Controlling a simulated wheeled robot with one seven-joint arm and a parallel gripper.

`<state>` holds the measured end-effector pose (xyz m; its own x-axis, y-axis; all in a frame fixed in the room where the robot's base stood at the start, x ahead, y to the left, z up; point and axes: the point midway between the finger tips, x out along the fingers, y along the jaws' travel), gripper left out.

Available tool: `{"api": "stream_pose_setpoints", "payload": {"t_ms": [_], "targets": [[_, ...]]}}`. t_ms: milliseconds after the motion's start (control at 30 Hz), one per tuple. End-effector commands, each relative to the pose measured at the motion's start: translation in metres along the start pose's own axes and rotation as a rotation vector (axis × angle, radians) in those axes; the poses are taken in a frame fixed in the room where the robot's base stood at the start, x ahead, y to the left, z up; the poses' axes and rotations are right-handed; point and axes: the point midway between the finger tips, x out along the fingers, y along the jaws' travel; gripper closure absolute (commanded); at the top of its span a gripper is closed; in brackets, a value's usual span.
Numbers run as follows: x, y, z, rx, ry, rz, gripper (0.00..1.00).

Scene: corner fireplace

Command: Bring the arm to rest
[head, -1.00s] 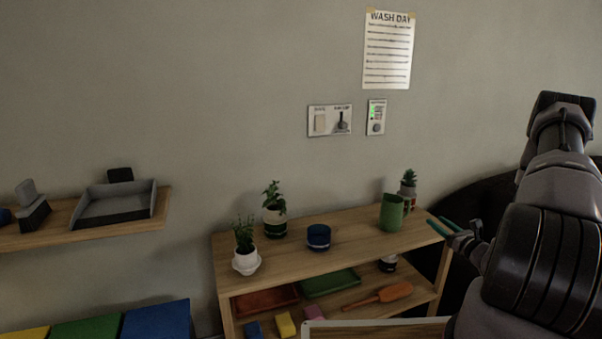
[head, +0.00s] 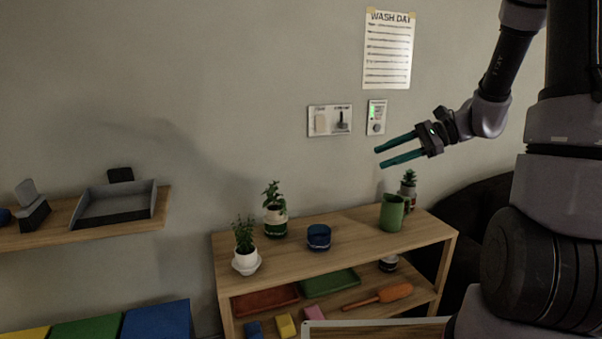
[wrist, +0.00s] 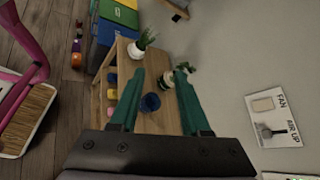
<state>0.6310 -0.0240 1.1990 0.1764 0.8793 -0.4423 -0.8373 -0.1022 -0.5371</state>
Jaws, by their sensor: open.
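My gripper (head: 398,148) has two teal fingers, spread apart with nothing between them. In the head view it hangs in the air above the right part of the wooden shelf unit, pointing left, with my arm bent above and to its right. The wrist view shows both fingers of my gripper (wrist: 155,105) apart, with the shelf unit's top beyond them.
The wooden shelf unit (head: 350,235) bears a green pitcher (head: 391,213), a blue pot (head: 319,237) and several potted plants. A wall panel with switches (head: 330,120) is left of my gripper. A wall shelf (head: 60,236) holds a grey tray (head: 115,207).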

Motion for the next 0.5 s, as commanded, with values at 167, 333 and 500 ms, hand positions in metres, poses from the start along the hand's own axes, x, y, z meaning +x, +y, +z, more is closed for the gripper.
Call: {"api": "stream_pose_setpoints", "payload": {"t_ms": [167,333,500], "targets": [[-0.01,0.025,0.055,-0.226,0.15,0.198,0.53],[-0.03,0.048,0.09,-0.442,0.326,0.339,0.53],[-0.059,0.063,0.118,-0.664,0.524,0.423,0.53]]}}
